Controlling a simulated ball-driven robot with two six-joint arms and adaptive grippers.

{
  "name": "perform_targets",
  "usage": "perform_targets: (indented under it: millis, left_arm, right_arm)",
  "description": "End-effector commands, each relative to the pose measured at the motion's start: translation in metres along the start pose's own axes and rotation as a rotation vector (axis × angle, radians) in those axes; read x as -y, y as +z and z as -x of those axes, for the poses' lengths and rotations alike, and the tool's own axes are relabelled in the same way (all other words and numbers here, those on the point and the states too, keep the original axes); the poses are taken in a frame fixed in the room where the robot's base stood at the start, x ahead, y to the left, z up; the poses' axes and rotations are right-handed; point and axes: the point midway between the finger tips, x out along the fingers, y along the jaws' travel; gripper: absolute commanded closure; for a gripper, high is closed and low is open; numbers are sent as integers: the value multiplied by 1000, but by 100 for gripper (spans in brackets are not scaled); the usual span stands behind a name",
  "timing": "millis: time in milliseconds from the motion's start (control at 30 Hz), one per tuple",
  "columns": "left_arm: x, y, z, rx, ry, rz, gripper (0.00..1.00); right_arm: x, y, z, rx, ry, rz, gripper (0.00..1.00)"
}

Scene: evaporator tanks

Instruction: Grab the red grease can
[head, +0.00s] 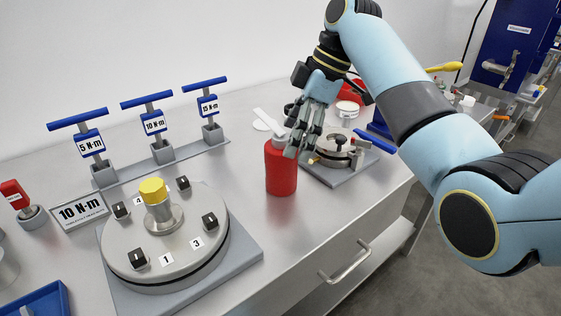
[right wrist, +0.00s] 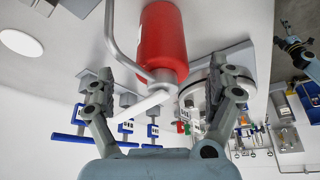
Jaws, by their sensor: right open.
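The red grease can (head: 281,172) stands upright on the steel bench, with a pale lever sticking up from its top. My right gripper (head: 300,143) comes down from above at the can's upper right side and partly covers its top. In the right wrist view the can (right wrist: 163,42) appears upside down, between and beyond the spread fingers of the right gripper (right wrist: 165,88). The fingers are open, with no visible grip on the can. The exact gap between fingers and can is hard to tell. My left gripper is out of view.
A round flanged lid with a yellow nut (head: 153,190) stands on a grey plate left of the can. Torque wrenches with blue handles (head: 148,100) stand behind it. A smaller clamped fitting (head: 335,150) sits close right of the can. A drawer handle (head: 345,262) juts from the bench front.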

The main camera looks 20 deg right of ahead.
Motion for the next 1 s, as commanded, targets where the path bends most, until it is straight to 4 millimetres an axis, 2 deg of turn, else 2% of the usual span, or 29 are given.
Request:
perform_targets:
  millis: [67, 167, 467, 733, 767, 1000]
  left_arm:
    - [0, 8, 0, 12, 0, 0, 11]
    - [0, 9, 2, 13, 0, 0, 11]
    - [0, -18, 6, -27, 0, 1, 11]
    - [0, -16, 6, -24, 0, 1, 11]
    - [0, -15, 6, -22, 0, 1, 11]
    - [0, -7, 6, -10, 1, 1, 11]
  right_arm:
    - [0, 0, -7, 0, 0, 1, 11]
    - [1, 0, -14, 1, -1, 1, 11]
    - [4, 0, -57, 0, 0, 0, 11]
    - [4, 0, -62, 1, 2, 1, 11]
    - [4, 0, -62, 1, 2, 1, 12]
    - [4, 0, -62, 1, 2, 1, 43]
